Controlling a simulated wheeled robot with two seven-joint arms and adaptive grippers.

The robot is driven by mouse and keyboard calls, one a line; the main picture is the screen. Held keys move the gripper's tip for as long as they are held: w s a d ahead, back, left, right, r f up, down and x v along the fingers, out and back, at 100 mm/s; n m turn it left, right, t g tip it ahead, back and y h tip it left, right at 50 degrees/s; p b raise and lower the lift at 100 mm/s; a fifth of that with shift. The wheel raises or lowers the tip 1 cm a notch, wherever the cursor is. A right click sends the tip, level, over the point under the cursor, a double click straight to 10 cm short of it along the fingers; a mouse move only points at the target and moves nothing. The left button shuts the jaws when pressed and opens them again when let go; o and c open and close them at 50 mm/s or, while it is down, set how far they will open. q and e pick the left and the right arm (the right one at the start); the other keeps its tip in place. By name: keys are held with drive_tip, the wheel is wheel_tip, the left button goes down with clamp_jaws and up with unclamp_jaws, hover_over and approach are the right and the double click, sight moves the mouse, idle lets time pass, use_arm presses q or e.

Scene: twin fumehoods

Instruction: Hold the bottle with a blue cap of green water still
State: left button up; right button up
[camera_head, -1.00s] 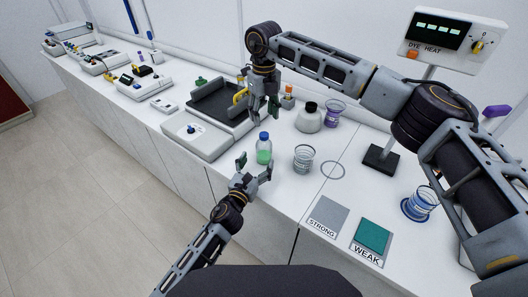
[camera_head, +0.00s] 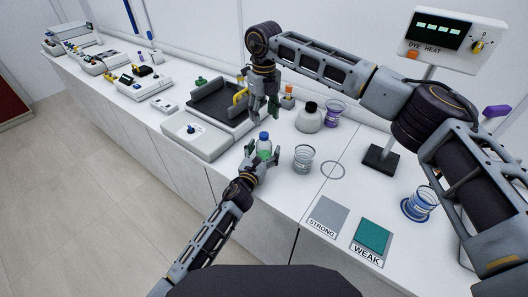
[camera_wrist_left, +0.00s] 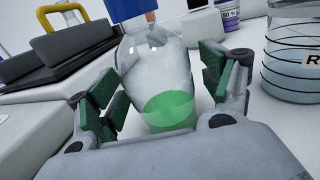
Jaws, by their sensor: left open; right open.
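The clear bottle with a blue cap (camera_head: 264,139) stands upright on the white bench, in front of the shaker. In the left wrist view the bottle (camera_wrist_left: 155,70) holds green water (camera_wrist_left: 168,110) at its bottom. My left gripper (camera_head: 263,155) is open around the bottle. In the left wrist view its green-padded fingers (camera_wrist_left: 165,92) stand on either side of it, with a gap visible at the right finger. My right gripper (camera_head: 262,108) is open and empty, pointing down above the bench behind the bottle.
A glass beaker (camera_head: 303,159) stands close to the right of the bottle. The shaker (camera_head: 207,128) is behind to the left. STRONG (camera_head: 327,216) and WEAK (camera_head: 372,240) pads lie at the front right.

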use_arm(q)
clamp_jaws()
idle(0.6)
use_arm(e)
drive_tip(key=shift+m, duration=0.3)
drive_tip(key=m, duration=1)
drive_tip(key=shift+m, duration=0.3)
drive_tip(key=m, duration=1.1)
